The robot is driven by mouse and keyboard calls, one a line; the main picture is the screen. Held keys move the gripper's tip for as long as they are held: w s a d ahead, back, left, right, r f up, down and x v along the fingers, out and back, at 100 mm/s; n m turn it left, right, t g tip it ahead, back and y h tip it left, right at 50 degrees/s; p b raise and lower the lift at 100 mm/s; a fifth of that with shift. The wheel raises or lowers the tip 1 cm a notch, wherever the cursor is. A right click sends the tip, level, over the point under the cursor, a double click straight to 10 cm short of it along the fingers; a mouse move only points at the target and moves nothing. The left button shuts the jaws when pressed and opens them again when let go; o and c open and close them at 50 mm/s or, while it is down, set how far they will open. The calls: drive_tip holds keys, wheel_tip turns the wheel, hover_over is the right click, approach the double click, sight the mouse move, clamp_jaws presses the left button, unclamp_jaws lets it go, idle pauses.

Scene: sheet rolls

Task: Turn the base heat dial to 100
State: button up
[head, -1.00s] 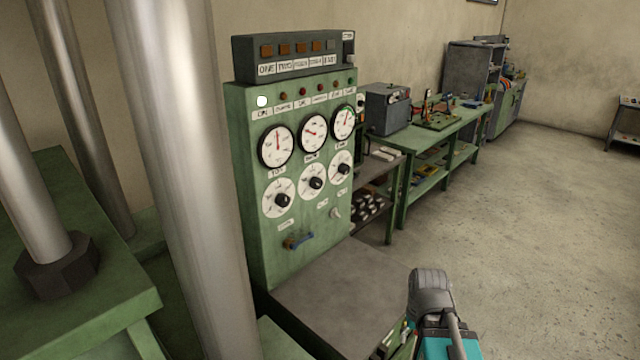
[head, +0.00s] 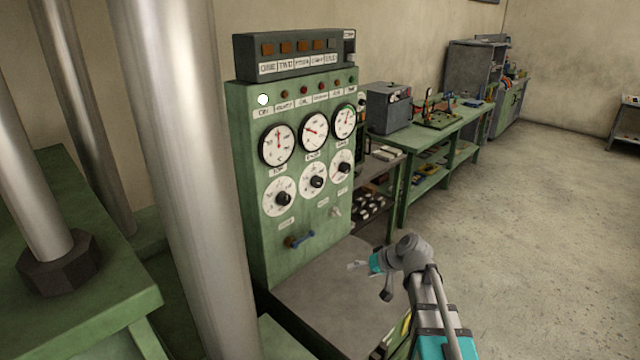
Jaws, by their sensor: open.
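Three white round dials with black knobs sit in a row on the green control panel (head: 252,225): a left dial (head: 281,197), a middle dial (head: 314,181) and a right dial (head: 342,167). Their labels and scale numbers are too small to read, so I cannot tell which is base heat or what it is set to. My gripper (head: 356,266) is small in view, over the grey surface to the lower right of the dials. It points left, is open, and is apart from the panel. No dial is covered by my arm.
Three gauges (head: 314,131) sit above the dials. A thick metal column (head: 180,180) stands at the left. A green workbench (head: 430,150) is behind; the floor right is open.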

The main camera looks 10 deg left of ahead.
drive_tip(key=w+a+r+t+y, duration=0.35)
drive_tip(key=w+r, duration=0.25)
drive_tip(key=w, duration=0.2)
drive_tip(key=m+t+y, duration=0.2)
drive_tip(key=t+y, duration=0.1)
drive_tip(key=t, duration=0.1)
approach(320, 183)
drive_tip(key=v, duration=0.3)
drive_tip(key=shift+w+r+h, duration=0.1)
drive_tip(key=shift+r+h, duration=0.1)
drive_tip(key=shift+h, duration=0.05)
drive_tip(key=x, duration=1.3)
drive_tip(key=shift+w+a+f, duration=0.1)
drive_tip(key=shift+a, duration=0.3)
drive_tip(key=c, duration=1.1)
drive_tip(key=shift+c, duration=0.2)
